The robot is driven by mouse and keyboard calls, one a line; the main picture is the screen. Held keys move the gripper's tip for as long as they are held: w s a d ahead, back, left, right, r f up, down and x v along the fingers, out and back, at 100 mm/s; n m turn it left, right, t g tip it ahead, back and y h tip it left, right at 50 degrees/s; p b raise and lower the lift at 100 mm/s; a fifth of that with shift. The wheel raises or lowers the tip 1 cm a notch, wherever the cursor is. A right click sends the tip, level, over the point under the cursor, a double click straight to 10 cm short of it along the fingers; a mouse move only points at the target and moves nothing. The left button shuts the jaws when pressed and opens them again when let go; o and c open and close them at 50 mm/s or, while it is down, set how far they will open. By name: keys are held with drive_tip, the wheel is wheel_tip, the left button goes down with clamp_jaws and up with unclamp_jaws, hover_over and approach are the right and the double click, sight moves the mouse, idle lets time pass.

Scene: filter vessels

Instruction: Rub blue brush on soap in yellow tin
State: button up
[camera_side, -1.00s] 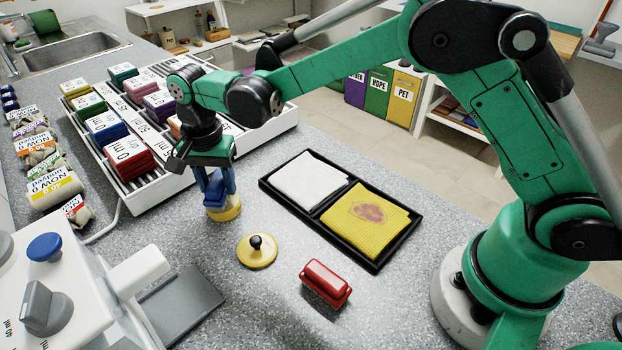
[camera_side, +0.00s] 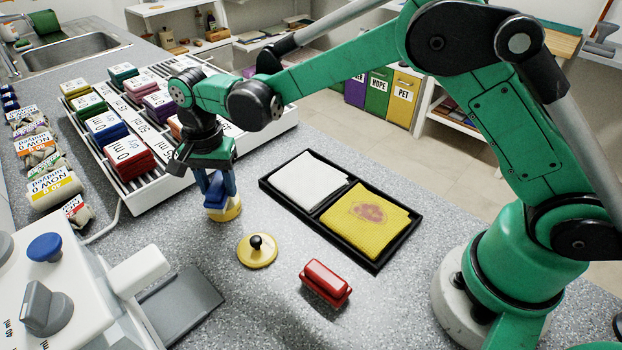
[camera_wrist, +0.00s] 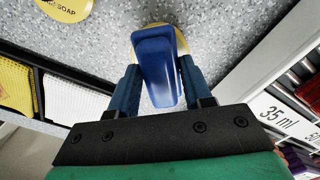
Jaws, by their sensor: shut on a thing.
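My gripper (camera_side: 217,187) is shut on the blue brush (camera_wrist: 158,68), which it holds between two blue fingers. In the side view the brush's lower end is at the mouth of the yellow tin (camera_side: 227,211); the fingers hide most of it. In the wrist view the brush covers most of the tin, and only a yellow rim (camera_wrist: 182,42) shows. I cannot see the soap or whether the brush touches it. The yellow lid (camera_side: 257,251) with a black knob lies on the counter in front of the tin.
A red block-shaped object (camera_side: 325,283) lies right of the lid. A black tray (camera_side: 376,265) holds a white cloth (camera_side: 309,183) and a stained yellow cloth (camera_side: 369,221). A white rack (camera_side: 178,184) of colored packs stands behind left. A white machine (camera_side: 85,295) stands front left.

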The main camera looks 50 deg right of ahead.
sight(217, 181)
idle(0.3)
drive_tip(key=shift+r, duration=3.5)
